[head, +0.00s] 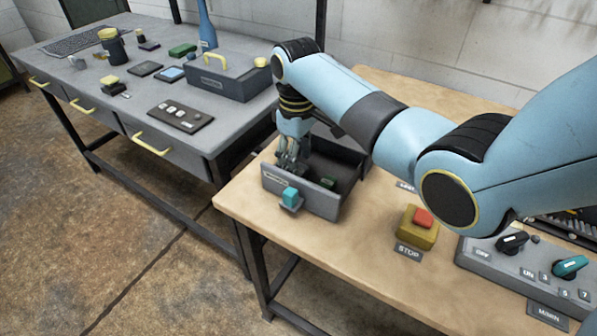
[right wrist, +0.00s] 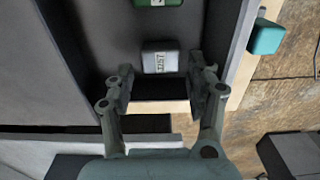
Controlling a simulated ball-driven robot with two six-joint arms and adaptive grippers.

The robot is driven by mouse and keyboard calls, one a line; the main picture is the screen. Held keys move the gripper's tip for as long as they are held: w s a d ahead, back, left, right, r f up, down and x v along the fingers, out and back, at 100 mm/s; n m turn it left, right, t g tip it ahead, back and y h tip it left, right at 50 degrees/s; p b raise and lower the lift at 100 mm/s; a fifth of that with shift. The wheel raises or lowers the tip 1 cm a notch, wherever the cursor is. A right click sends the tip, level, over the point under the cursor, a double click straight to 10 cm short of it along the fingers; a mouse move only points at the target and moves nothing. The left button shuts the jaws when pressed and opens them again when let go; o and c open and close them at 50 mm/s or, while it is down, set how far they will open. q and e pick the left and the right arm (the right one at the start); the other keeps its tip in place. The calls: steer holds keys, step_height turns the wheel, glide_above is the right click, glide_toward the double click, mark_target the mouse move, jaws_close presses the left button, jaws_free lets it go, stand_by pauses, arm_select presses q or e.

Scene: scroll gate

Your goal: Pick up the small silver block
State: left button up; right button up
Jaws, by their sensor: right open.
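The small silver block (right wrist: 160,57) lies in the dark open box (head: 300,194), with a printed label on its top. In the right wrist view it sits just beyond and between my right fingertips; I cannot tell whether they touch it. My right gripper (head: 290,160) reaches down into the box near its left side in the head view. In the right wrist view my right gripper (right wrist: 161,80) is open, with nothing seen between its fingers. The silver block is hidden in the head view. My left gripper is not in view.
A green block (head: 328,183) lies in the box. A cyan knob (head: 291,196) is on the box's front. The box walls stand close around my right gripper. A yellow stop box with a red button (head: 422,219) and a control panel (head: 533,268) stand to the right.

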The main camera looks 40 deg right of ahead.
step_height(320, 180, down, 3)
steer(key=shift+w+r, duration=0.15)
steer(key=shift+d, duration=0.1)
steer(key=shift+c, duration=1.9)
steer(key=c, duration=0.5)
steer(key=shift+c, duration=0.5)
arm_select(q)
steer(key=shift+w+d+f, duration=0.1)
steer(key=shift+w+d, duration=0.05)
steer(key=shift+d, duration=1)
arm_select(e)
steer(key=shift+r, duration=0.1)
